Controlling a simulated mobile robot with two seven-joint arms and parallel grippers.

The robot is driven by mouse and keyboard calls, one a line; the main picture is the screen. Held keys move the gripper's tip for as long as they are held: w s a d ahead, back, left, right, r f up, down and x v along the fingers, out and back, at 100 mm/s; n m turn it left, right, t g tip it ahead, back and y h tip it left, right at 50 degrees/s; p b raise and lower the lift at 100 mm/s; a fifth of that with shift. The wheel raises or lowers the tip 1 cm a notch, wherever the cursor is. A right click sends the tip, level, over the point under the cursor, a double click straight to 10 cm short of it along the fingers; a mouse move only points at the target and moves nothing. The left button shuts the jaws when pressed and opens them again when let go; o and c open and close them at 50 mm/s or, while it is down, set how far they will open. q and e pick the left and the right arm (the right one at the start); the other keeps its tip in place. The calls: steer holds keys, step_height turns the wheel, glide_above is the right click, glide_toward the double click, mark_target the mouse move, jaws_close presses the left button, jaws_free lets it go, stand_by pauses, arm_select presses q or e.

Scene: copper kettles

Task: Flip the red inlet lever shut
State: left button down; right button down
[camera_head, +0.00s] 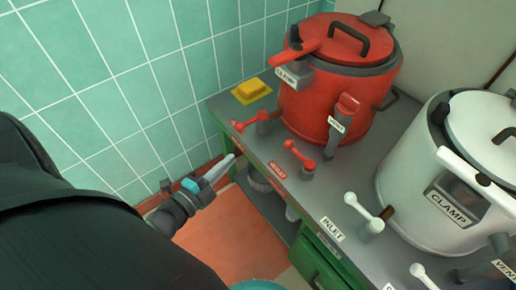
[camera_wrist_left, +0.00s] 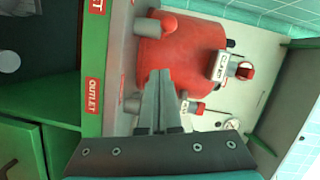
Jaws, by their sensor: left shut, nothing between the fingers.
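The red inlet lever (camera_head: 245,126) stands on a grey post at the left end of the bench, its arm pointing left toward the front edge. In the left wrist view, the red inlet lever (camera_wrist_left: 168,23) shows near the top. My left gripper (camera_head: 232,158) is shut and empty, just in front of the bench edge, below and apart from the lever. Its fingers (camera_wrist_left: 160,78) point up in the wrist view. The red outlet lever (camera_head: 299,152) is to the right; its post is partly behind the fingers in the wrist view. My right gripper is not in view.
The white kettle (camera_head: 415,195) and white inlet lever (camera_head: 362,209) are right. Floor shows before the bench.

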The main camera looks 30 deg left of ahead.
mark_target(251, 120)
arm_select(q)
steer(key=shift+d+r+m+h, duration=0.4)
steer(key=shift+r+m, duration=0.15)
steer(key=shift+m, duration=0.15)
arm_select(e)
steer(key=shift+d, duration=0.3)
